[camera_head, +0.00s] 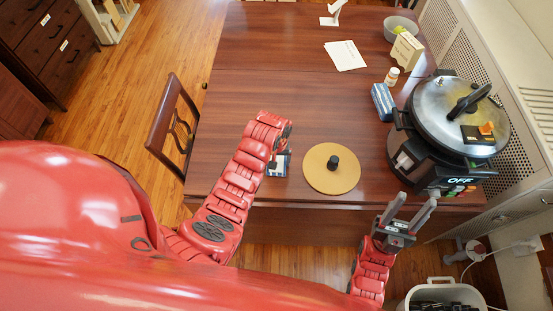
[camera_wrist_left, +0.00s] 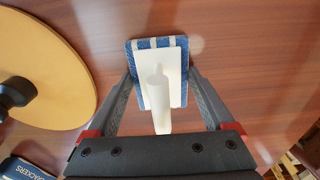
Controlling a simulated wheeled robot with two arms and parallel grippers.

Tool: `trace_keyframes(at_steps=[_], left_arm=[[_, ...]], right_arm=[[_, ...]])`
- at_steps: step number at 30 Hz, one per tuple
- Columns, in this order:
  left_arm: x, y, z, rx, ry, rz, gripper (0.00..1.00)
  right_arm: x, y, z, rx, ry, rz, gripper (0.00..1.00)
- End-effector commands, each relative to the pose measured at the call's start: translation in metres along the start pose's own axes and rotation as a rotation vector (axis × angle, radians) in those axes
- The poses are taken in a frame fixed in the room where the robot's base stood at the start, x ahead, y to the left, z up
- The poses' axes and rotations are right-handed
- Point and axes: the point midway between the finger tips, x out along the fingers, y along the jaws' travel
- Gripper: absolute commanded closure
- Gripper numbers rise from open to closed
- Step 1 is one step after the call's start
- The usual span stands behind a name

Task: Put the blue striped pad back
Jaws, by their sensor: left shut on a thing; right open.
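The blue striped pad (camera_wrist_left: 153,43) has white stripes and carries a white block with an upright white handle. In the head view the pad (camera_head: 286,166) shows partly below my left gripper (camera_head: 277,158), left of a round tan disc. My left gripper (camera_wrist_left: 163,85) is shut on the pad, one finger at each side of it in the wrist view. I cannot tell whether the pad touches the table. My right gripper (camera_head: 414,199) is open and empty at the table's front edge, below the cooker.
The tan disc (camera_head: 325,180) with a black knob lies on the brown table (camera_head: 270,60). A large cooker (camera_head: 450,115) marked OFF, a blue box (camera_head: 382,102), a white bottle (camera_head: 391,76) and paper (camera_head: 345,55) are further right. A chair (camera_head: 170,120) stands left. The table's left half is clear.

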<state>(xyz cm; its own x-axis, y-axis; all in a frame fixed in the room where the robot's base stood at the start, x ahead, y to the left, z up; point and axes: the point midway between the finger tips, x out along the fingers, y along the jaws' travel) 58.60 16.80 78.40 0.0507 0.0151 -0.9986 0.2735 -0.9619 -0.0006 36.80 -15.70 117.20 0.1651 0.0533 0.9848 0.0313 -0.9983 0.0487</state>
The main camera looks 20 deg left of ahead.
Motion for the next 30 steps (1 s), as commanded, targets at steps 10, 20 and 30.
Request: trace_keyframes(at_steps=[10,20,30], left_arm=[[0.003,0.000,0.000,0.000,0.000,0.000,0.00],[-0.002,0.000,-0.001,0.000,0.002,0.002,0.00],[-0.051,0.001,-0.002,-0.001,0.006,0.004,0.00]], right_arm=[[-0.003,0.000,0.000,0.000,0.000,0.000,0.50],[-0.002,0.000,0.000,0.000,0.000,0.000,0.50],[-0.019,-0.001,0.003,0.000,0.000,0.000,0.50]])
